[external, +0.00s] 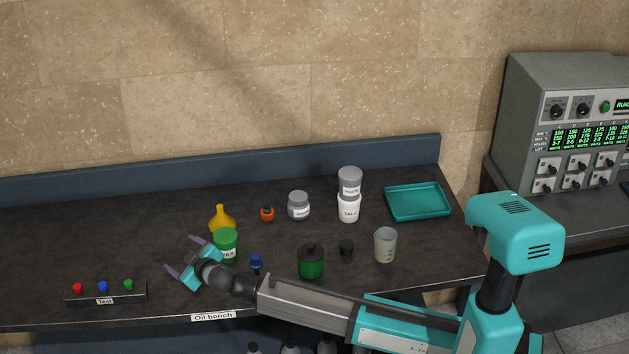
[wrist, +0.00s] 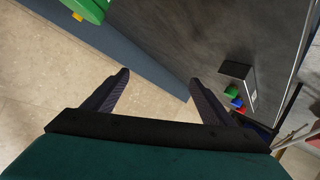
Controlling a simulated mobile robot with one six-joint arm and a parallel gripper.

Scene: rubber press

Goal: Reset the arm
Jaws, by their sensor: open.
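My gripper (external: 186,258) is open and empty above the left part of the dark bench (external: 110,220), at the end of my outstretched arm. In the external view it is close to the green-lidded wax jar (external: 226,243), on its left side; I cannot tell whether they touch. In the wrist view my gripper (wrist: 159,85) shows two dark fingers spread wide with nothing between them. A green object (wrist: 90,8) shows at the top left there, partly cut off.
A button box (external: 105,292) stands at the bench's front left. A yellow funnel (external: 221,219), a blue item (external: 256,261), a green jar (external: 311,263), a beaker (external: 385,245) and stacked tubs (external: 349,195) stand nearby. A teal tray (external: 418,202) lies at the right. The back left is clear.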

